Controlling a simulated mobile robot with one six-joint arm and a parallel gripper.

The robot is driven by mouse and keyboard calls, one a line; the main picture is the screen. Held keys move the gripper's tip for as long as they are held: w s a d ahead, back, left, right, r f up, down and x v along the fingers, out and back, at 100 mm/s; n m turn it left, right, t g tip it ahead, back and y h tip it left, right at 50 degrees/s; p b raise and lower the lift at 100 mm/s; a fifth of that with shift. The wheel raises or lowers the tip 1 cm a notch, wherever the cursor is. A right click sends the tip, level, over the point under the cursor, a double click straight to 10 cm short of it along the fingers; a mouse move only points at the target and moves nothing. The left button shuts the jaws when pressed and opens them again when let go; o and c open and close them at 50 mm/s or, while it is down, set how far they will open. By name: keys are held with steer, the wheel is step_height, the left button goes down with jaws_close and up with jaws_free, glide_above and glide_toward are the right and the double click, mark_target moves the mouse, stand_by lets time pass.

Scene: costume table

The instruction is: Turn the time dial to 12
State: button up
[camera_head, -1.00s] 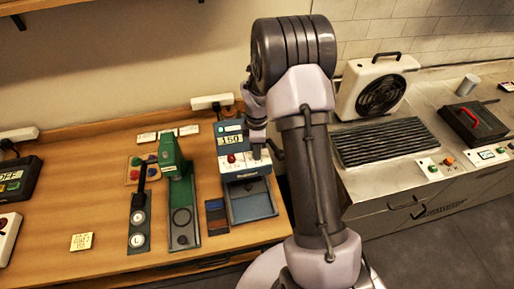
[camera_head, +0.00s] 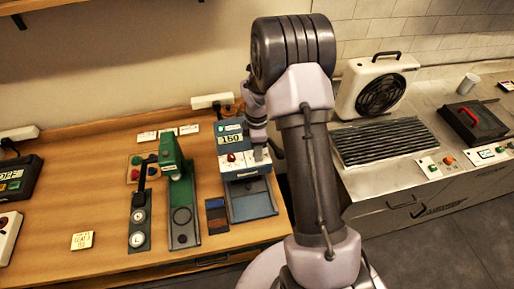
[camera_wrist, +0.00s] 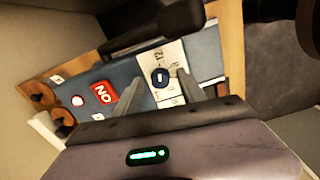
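The time dial (camera_wrist: 160,77) is a small dark blue knob with a white pointer mark, on a white panel of the blue press. In the wrist view a printed 12 is above it, and other marks beside it are too small to read surely. My gripper (camera_wrist: 158,82) is open, its two grey fingers apart on either side of the dial, with gaps visible. I cannot tell how deep the fingertips reach. In the head view my gripper (camera_head: 258,154) is at the right of the press front (camera_head: 238,165), hiding the dial. The press display reads 150.
A red button (camera_wrist: 102,93) and a dark handle bar (camera_wrist: 135,35) are close to my fingers in the wrist view. A green press (camera_head: 172,160) stands left of the blue one. A white fan unit (camera_head: 378,88) stands to the right.

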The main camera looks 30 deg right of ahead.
step_height(320, 180, up, 17)
steer(key=p, duration=0.2)
steer(key=shift+r, duration=0.2)
